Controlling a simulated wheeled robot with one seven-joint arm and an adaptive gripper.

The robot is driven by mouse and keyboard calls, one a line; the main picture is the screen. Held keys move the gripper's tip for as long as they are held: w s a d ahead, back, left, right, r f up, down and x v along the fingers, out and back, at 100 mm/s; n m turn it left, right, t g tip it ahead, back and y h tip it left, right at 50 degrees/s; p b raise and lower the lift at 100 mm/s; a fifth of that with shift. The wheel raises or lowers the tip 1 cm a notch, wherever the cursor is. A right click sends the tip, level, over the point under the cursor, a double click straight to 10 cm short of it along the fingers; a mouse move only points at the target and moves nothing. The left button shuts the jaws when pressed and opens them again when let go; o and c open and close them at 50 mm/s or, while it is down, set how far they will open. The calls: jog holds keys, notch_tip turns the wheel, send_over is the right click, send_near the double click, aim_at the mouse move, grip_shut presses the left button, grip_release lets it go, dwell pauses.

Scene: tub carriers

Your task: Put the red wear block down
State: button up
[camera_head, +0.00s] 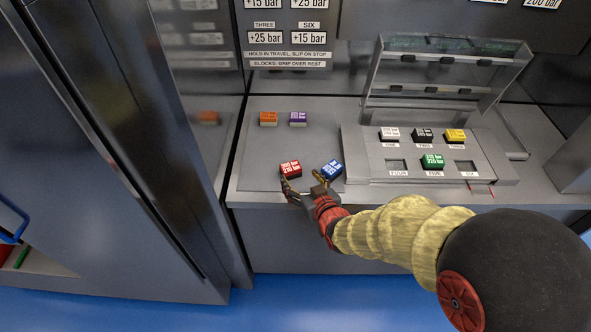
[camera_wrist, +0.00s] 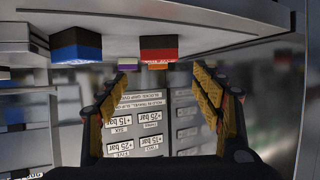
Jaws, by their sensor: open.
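The red wear block (camera_head: 290,168) stands on the grey worktop near its front edge. My gripper (camera_head: 302,181) is open and empty at the front edge, close to the red block. The blue block (camera_head: 332,168) stands just right of the red one, near the right finger. In the wrist view, which is upside down, the red block (camera_wrist: 158,48) shows across the gap between the open fingers (camera_wrist: 165,78), with nothing gripped. The blue block (camera_wrist: 76,46) is to its left there. Whether a finger touches the red block cannot be told.
Orange (camera_head: 268,119) and purple (camera_head: 298,119) blocks stand farther back. At right, a slotted panel (camera_head: 362,163) holds white, black, yellow and green blocks; slots FOUR and SIX are empty. Its clear cover (camera_head: 446,70) is raised. A tall grey cabinet (camera_head: 90,150) stands left.

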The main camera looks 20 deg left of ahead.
jog(key=shift+p+v, duration=0.3)
jog(key=shift+v, duration=1.6)
jog(key=shift+d, duration=0.1)
jog(key=s+d+r+m+g+h, duration=0.1)
jog(key=d+r+m+h, duration=0.15)
jog(key=d+r, duration=0.55)
jog(key=s+d+r+m+h, duration=0.25)
jog(key=d+r, duration=0.25)
jog(key=d, duration=0.6)
jog(key=s+d+r+m+g+h, duration=0.1)
jog(key=s+d+r+g, duration=0.1)
jog(key=s+d, duration=0.3)
jog(key=s+d+r+m+g+h, duration=0.1)
jog(key=s+d, duration=0.5)
jog(key=s, duration=0.7)
jog(key=shift+r+g+h, duration=0.4)
jog(key=shift+r+g, duration=0.2)
jog(key=shift+r, duration=0.35)
jog(key=shift+c, duration=0.5)
